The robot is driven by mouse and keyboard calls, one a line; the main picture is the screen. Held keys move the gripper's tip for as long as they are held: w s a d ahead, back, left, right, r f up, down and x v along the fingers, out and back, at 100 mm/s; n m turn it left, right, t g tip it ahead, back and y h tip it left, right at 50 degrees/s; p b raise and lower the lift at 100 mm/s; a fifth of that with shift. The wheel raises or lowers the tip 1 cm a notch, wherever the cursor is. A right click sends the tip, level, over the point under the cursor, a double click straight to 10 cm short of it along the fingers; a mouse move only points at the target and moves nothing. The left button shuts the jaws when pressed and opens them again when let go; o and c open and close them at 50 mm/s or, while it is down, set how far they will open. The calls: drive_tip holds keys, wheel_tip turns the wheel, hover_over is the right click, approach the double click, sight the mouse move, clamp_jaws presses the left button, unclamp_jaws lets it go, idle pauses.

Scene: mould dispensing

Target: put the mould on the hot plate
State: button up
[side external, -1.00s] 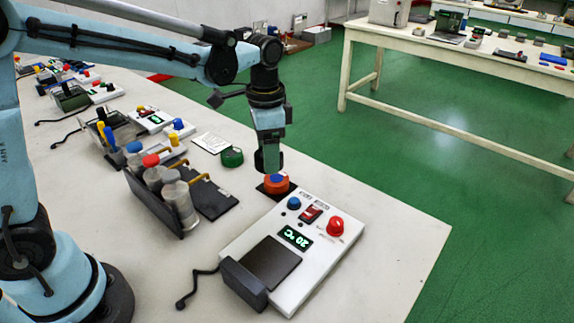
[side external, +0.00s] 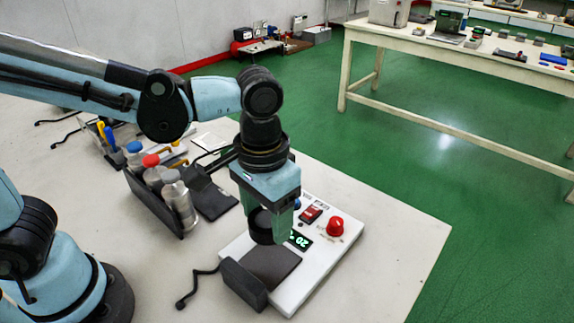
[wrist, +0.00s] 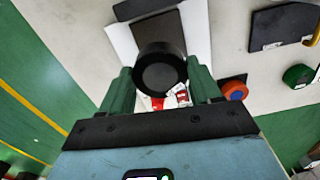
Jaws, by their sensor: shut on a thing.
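The mould (side external: 259,226) is a black round piece held between the fingers of my gripper (side external: 270,218). In the wrist view the mould (wrist: 160,72) sits between two green fingers. The hot plate is a white unit (side external: 322,258) with a dark square plate (side external: 272,264), a red knob and a green display that is partly hidden by my gripper. The mould is over the rear part of the dark plate in the side view. The gap between them is hard to judge. The dark plate (wrist: 150,10) also shows beyond the mould in the wrist view.
A dark rack of bottles with coloured caps (side external: 160,180) stands left of the hot plate. A black cable (side external: 192,288) lies at its left. In the wrist view an orange-and-blue round piece (wrist: 235,91) and a green one (wrist: 298,75) lie to the right.

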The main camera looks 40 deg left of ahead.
sight(269, 260)
drive_tip(key=shift+f, duration=3.85)
drive_tip(key=shift+f, duration=0.25)
drive_tip(key=o, duration=1.2)
drive_tip(key=shift+r, duration=3.5)
drive_tip(key=a+r+t, duration=0.1)
drive_tip(key=a+t, duration=0.1)
drive_tip(key=a, duration=0.3)
drive_tip(key=w+a+r+t, duration=0.1)
drive_tip(key=a+t, duration=0.1)
drive_tip(key=a, duration=0.4)
drive_tip(key=a+r+n+t, duration=0.1)
drive_tip(key=a+t, duration=0.2)
drive_tip(key=a, duration=0.2)
drive_tip(key=shift+w+a, duration=0.25)
drive_tip(key=shift+w, duration=0.05)
